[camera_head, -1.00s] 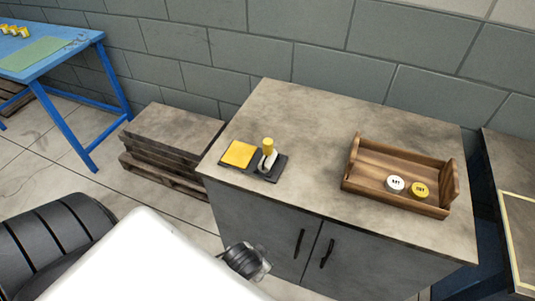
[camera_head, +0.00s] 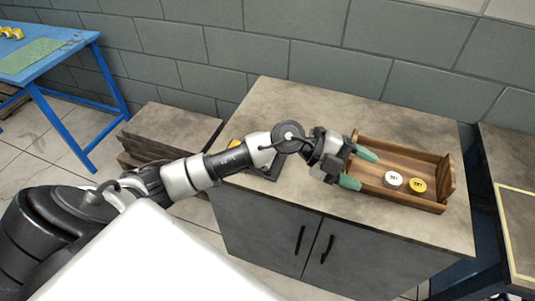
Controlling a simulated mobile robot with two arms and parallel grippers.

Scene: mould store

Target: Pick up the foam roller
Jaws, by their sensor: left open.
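My left gripper (camera_head: 358,168), with green fingertips, is open and empty over the left end of the wooden tray (camera_head: 408,199) on the cabinet top. I cannot clearly make out a foam roller. The small yellow-topped upright piece seen earlier on a black pad is hidden behind my left arm. Only part of the black pad (camera_head: 266,172) and a sliver of the yellow square (camera_head: 235,143) show. My right gripper is not in view.
The wooden tray holds a white round-topped item (camera_head: 393,180) and a yellow one (camera_head: 417,186). The grey cabinet top (camera_head: 290,100) is clear at the back. A blue table (camera_head: 60,52) with small yellow items stands far left; stacked pallets (camera_head: 175,128) stand left of the cabinet.

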